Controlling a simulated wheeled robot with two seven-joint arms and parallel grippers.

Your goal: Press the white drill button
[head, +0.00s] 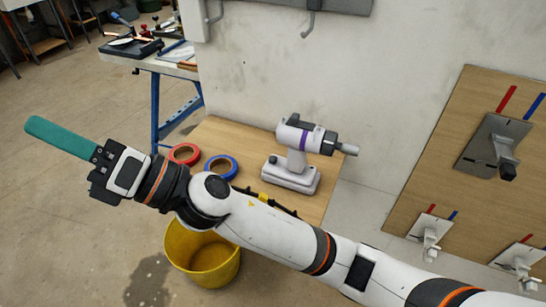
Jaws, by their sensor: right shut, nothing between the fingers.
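A white and grey drill (297,160) with a purple band and a dark chuck stands upright on its base on a small wooden table (228,130). Its chuck points right. I cannot make out a white button on it; a small dark knob shows on its base. My right arm crosses the view from the lower right. My right gripper (38,126), with teal fingers, is shut and empty, well left of the drill over the floor. My left gripper is not in view.
A red tape roll (184,154) and a blue tape roll (220,167) lie left of the drill. A yellow bucket (202,255) stands on the floor below. A wooden panel (440,155) with metal brackets is at right. A blue-legged workbench (157,75) stands behind.

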